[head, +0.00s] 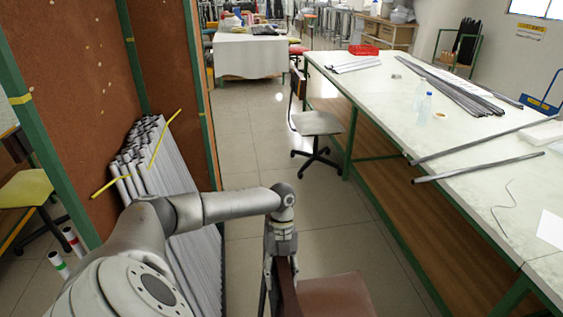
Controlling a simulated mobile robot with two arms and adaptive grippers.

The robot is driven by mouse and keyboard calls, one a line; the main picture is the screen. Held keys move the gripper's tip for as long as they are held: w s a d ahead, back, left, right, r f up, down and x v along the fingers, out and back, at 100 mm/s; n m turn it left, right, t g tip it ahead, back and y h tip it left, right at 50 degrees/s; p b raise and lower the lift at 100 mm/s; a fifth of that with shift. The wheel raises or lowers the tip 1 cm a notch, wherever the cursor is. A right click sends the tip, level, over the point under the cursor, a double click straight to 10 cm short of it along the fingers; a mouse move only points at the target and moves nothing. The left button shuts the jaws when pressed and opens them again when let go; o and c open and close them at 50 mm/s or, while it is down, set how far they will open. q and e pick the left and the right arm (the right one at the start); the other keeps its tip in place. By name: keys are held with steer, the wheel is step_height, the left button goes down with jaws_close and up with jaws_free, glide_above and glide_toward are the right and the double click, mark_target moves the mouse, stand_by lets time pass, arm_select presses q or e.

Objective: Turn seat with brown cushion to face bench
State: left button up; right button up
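The seat with the brown cushion (338,297) is at the bottom centre of the head view, cut off by the lower edge. Its dark brown backrest (287,290) stands on the left side of the cushion, nearly edge-on. My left gripper (280,275) points down over the top of the backrest, with one finger on each side, and appears shut on it. The bench (385,108) has a pale top and green legs and runs along the right, beyond the cushion's right side. The seat's base is hidden. My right gripper is not in view.
A brown-panelled rack (62,75) with grey rods (175,180) and yellow rods stands close on the left. A grey swivel chair (318,124) stands by the bench ahead. Bottles (425,107) and metal rods lie or stand on the bench.

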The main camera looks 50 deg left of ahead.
arm_select(q)
steer(key=o, duration=0.3)
steer(key=shift+o, duration=0.2)
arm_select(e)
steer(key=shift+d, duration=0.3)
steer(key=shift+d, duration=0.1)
arm_select(q)
steer(key=shift+r, duration=0.2)
steer(key=v, duration=1.1)
steer(key=shift+w+a+r, duration=0.1)
steer(key=shift+r, duration=0.2)
